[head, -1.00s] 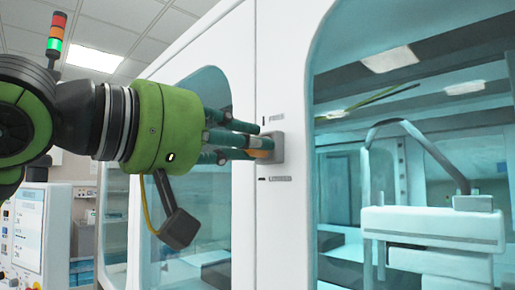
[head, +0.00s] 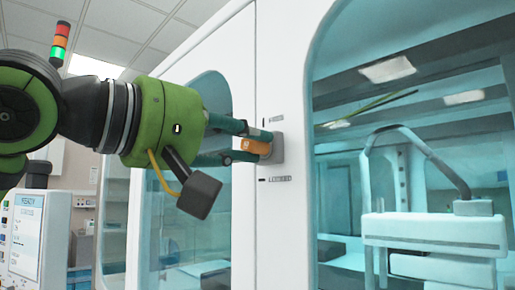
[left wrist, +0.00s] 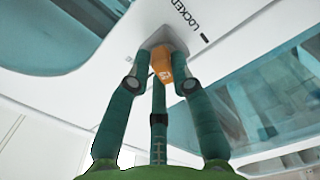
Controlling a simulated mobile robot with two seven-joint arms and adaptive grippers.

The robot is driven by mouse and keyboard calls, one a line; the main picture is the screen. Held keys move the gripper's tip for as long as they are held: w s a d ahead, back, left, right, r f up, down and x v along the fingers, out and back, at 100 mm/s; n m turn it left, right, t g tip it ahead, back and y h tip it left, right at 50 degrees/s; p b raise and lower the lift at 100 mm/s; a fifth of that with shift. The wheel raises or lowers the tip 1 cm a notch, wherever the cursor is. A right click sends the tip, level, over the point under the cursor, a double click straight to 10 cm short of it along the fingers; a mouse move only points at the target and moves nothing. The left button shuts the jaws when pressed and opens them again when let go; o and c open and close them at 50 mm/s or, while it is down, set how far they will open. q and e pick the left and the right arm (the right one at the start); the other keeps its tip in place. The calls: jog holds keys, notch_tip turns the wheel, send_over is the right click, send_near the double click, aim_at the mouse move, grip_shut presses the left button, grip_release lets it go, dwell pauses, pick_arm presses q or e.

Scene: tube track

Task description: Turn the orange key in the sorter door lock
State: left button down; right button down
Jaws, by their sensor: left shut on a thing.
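The orange key (head: 250,147) sits in the small grey lock (head: 279,148) on the white door front of the sorter. My left gripper (head: 250,145) is shut on the key, with one finger above it and one below in the head view. In the left wrist view the key (left wrist: 162,66) lies between the fingertips, against the lock (left wrist: 164,40). The LOCKED label (left wrist: 183,14) is beside the lock there and below it in the head view. The upper label is too small to read. The key's exact angle is hard to tell. My right gripper is not in view.
Teal glass windows (head: 420,120) flank the white frame that carries the lock. Behind the right one stands a white device (head: 433,230). A control panel (head: 27,230) and a signal light (head: 59,45) are at the left.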

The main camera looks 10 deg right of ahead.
pick_arm(q)
jog(key=shift+w+a+r+n, duration=0.15)
jog(key=shift+a+n, duration=0.05)
jog(key=shift+n, duration=0.4)
